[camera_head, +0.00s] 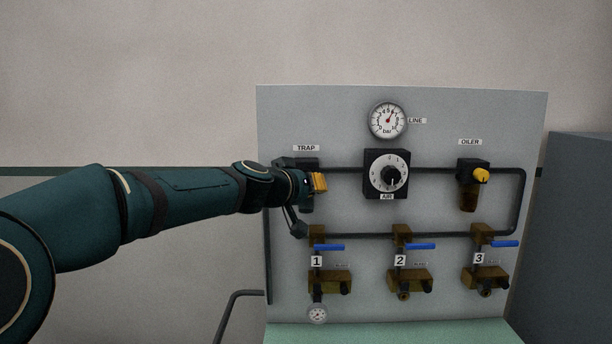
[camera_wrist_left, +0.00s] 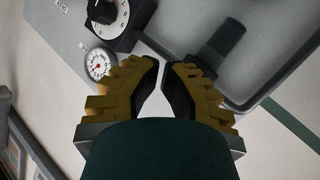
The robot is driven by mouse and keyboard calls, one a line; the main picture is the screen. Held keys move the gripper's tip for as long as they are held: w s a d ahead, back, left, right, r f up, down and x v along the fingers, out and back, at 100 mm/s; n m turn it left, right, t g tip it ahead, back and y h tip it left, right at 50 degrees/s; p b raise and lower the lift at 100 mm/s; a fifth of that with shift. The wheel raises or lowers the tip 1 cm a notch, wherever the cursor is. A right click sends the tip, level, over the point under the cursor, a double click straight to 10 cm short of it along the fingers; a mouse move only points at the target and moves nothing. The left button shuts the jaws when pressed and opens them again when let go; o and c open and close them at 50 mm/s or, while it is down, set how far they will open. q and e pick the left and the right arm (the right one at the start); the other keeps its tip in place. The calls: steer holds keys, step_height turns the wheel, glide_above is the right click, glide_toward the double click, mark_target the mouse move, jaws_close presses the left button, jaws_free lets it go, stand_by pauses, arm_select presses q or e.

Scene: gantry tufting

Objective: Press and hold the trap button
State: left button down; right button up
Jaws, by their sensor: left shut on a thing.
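The trap (camera_head: 308,163) is a dark unit under the TRAP label (camera_head: 306,148), at the upper left of the grey panel. My left gripper (camera_head: 319,183), with yellow fingers, is at the trap and covers part of it. Its button is hidden or too small to make out. In the left wrist view my left gripper (camera_wrist_left: 165,66) has its two fingertips close together, with a narrow gap. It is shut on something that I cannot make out. A dark block (camera_wrist_left: 225,38), perhaps the trap, shows beyond the right finger. My right gripper is in neither view.
Right of the trap are the AIR dial (camera_head: 387,174), the line gauge (camera_head: 388,120) and the oiler (camera_head: 470,180). Below are several blue-handled valves (camera_head: 330,247) and a small gauge (camera_head: 317,314). Dark pipe (camera_head: 430,170) runs along the panel (camera_head: 440,115).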

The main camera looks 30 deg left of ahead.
arm_select(q)
steer(key=shift+w+a+p, duration=0.1)
steer(key=shift+w+a, duration=0.4)
steer(key=shift+w, duration=0.35)
steer(key=shift+w+a+p, duration=0.1)
steer(key=shift+w+a, duration=0.4)
steer(key=shift+w, duration=0.35)
steer(key=shift+w+a+p, duration=0.1)
steer(key=shift+w+a, duration=0.4)
steer(key=shift+w, duration=0.35)
steer(key=c, duration=1.7)
jaws_free()
jaws_close()
steer(key=shift+w+a, duration=0.1)
steer(key=shift+w+a, duration=0.15)
steer(key=shift+w, duration=0.1)
